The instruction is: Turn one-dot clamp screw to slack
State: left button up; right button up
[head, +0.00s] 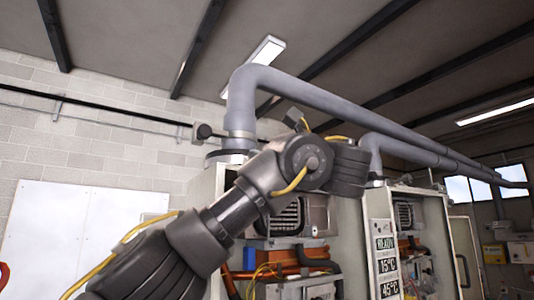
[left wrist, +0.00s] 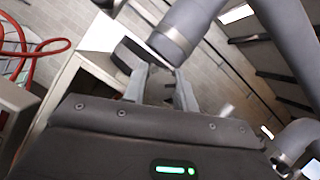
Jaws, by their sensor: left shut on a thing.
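A grey flue pipe (head: 240,105) rises from the top of the left heater cabinet, with a paler clamp band (head: 238,143) around its foot. In the left wrist view the band (left wrist: 170,45) shows just beyond my fingers. My left gripper (left wrist: 160,80) is shut on a small part by the band, taken as the clamp screw; the fingers cover most of it. No dot mark can be made out. In the head view my own arm crosses in front of the cabinet and hides the fingertips. My right gripper is not in view.
A second cabinet (head: 380,225) with its own flue (head: 370,155) stands to the right. A dark wall pipe with a black knob (head: 203,131) is left of the flue. Red hoses (left wrist: 30,45) show at the left of the wrist view.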

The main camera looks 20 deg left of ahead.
pick_arm(q)
jog(key=o, duration=1)
jog(key=shift+w, duration=0.1)
jog(key=shift+c, duration=0.2)
jog(key=shift+d+f+b, duration=0.2)
jog(key=shift+b, duration=0.1)
jog(key=b+v, duration=0.6)
jog(key=v, duration=0.4)
jog(key=shift+s, duration=0.25)
jog(key=shift+d+r, duration=0.1)
jog(key=shift+c, duration=0.4)
